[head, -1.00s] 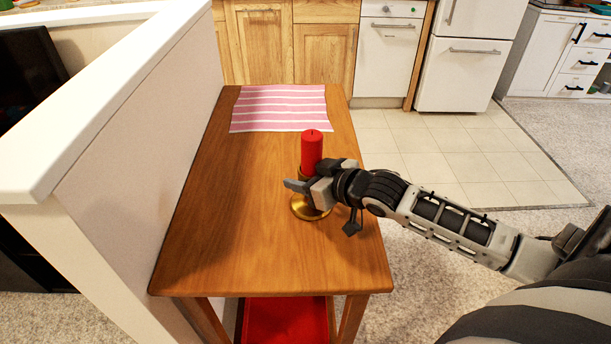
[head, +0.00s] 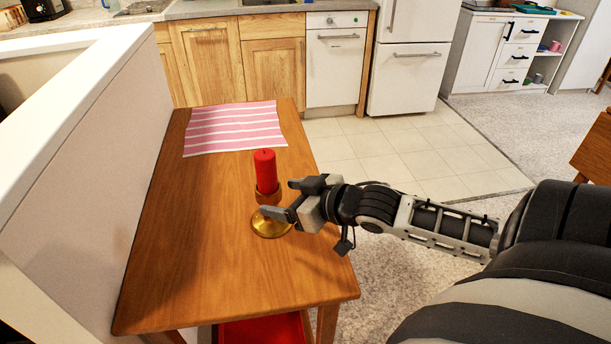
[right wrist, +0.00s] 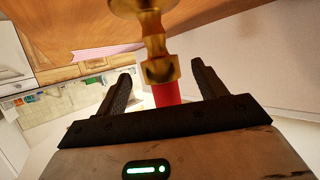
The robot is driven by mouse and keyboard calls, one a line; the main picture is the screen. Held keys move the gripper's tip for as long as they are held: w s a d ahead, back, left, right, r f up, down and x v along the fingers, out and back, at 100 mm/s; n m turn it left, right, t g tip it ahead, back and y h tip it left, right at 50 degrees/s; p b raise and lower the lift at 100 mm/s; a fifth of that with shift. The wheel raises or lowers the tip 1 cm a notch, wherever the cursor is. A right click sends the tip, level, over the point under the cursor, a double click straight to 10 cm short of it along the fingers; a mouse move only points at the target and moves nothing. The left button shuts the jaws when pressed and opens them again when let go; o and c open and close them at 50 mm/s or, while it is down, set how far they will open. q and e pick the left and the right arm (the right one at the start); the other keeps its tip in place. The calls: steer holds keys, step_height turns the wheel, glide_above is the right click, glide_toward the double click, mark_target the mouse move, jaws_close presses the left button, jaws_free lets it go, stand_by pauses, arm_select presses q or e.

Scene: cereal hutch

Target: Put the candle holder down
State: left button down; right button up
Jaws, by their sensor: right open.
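The brass candle holder (head: 271,226) stands upright on the wooden table, its round base on the tabletop. A red candle (head: 265,168) sits in its cup. My right gripper (head: 281,198) is open just to the right of the stem, with one finger partly in front of it. In the right wrist view the brass holder (right wrist: 156,45) shows between the open fingers (right wrist: 162,78), with a gap on each side, and the red candle (right wrist: 167,94) shows below its cup. My left gripper is not in view.
A pink-and-white striped cloth (head: 235,127) lies at the table's far end. A white-topped half wall (head: 100,150) runs along the table's left side. The wooden tabletop (head: 190,250) is clear left of and in front of the holder. A red surface (head: 262,331) shows below the table.

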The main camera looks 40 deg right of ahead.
arm_select(q)
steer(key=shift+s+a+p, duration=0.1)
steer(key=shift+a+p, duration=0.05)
steer(key=shift+p, duration=0.25)
arm_select(e)
steer(key=v, duration=0.5)
steer(key=shift+s, duration=0.15)
steer(key=shift+s, duration=0.1)
